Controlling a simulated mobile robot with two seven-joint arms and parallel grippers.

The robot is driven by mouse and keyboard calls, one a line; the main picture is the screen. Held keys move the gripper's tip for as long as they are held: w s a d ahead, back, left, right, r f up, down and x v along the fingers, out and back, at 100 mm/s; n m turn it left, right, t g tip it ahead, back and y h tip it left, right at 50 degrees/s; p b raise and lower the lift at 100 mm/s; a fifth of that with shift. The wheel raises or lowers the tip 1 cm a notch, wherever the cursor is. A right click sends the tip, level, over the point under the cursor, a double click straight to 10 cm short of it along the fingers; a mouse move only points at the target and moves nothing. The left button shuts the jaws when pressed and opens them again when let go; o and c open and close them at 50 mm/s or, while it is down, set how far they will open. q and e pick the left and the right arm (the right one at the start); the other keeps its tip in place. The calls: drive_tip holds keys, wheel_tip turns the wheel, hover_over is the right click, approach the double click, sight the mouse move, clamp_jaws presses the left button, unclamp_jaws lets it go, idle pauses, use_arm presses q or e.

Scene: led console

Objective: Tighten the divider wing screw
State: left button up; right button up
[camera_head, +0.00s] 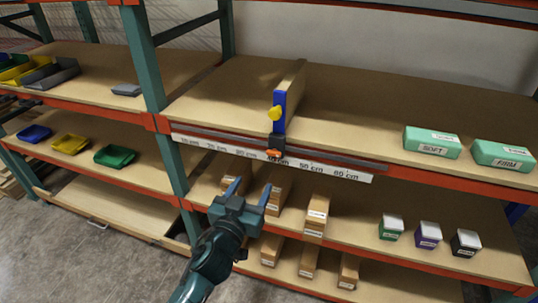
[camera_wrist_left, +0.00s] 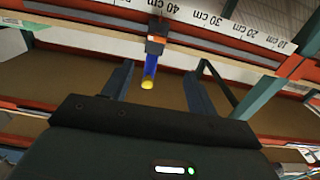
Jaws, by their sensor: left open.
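The divider (camera_head: 292,88) is an upright board on the upper shelf with a blue front bracket (camera_head: 279,112). A yellow knob (camera_head: 274,113) sits on the bracket's left side, and a small orange piece (camera_head: 274,154) is at its foot by the rail; I cannot tell for sure which is the wing screw. In the left wrist view the yellow knob (camera_wrist_left: 147,84) and orange piece (camera_wrist_left: 155,39) appear between the finger lines. My left gripper (camera_head: 250,189) is open and empty, below and in front of the rail, apart from the divider. My right gripper is not in view.
A ruler strip (camera_head: 325,168) runs along the shelf front under a dark rail. Green boxes (camera_head: 432,142) stand at the right of the upper shelf. Brown cartons (camera_head: 316,210) and small boxes (camera_head: 391,227) are on the shelf below. A green upright (camera_head: 152,85) stands left.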

sight(273, 153)
use_arm(q)
drive_tip(key=x, duration=0.8)
drive_tip(key=b+x, duration=0.1)
drive_tip(key=x, duration=0.3)
drive_tip(key=shift+w+d+f, duration=0.1)
drive_tip(key=shift+w+d, duration=0.1)
drive_tip(key=shift+d, duration=0.3)
drive_tip(key=c, duration=1)
